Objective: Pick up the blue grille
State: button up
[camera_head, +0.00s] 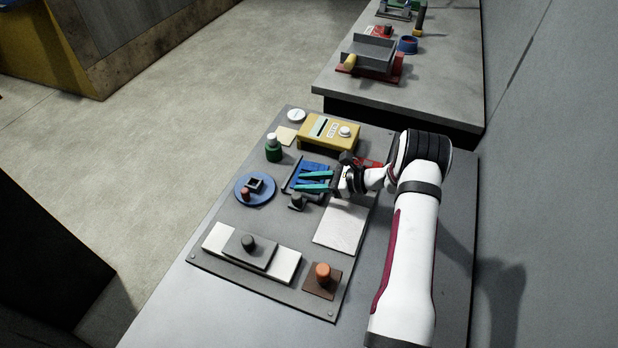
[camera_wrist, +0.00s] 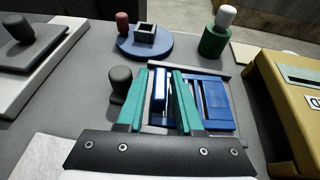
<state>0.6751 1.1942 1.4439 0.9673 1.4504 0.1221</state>
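The blue grille (camera_wrist: 218,103) lies in a dark, low-edged frame (camera_wrist: 240,112) on the grey board. It has slats and a raised blue bar (camera_wrist: 160,88) at its left in the wrist view. In the head view the grille (camera_head: 312,167) is partly hidden by my gripper (camera_head: 299,181). My teal fingers are apart in the wrist view (camera_wrist: 163,72), with the blue bar showing between them and a gap on its left side. I cannot tell the exact height of the fingertips above the grille.
A dark knob (camera_wrist: 120,82) stands close to my left finger. A yellow box (camera_head: 330,132) is behind the grille. A green bottle (camera_head: 273,149) and a blue round dish (camera_head: 256,189) are to its left. A pale plate (camera_head: 341,226) lies in front, bare.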

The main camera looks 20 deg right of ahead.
jog(key=shift+w+a+f, duration=0.1)
jog(key=shift+w+a, duration=0.05)
grip_shut()
dwell(0.4)
jog(key=shift+r, duration=0.3)
jog(key=r, duration=0.4)
jog(key=shift+d, duration=0.25)
jog(key=a+r+v, duration=0.1)
jog(key=v, duration=1.2)
jog(key=shift+s+a+r, duration=0.25)
jog(key=shift+s+r, duration=0.05)
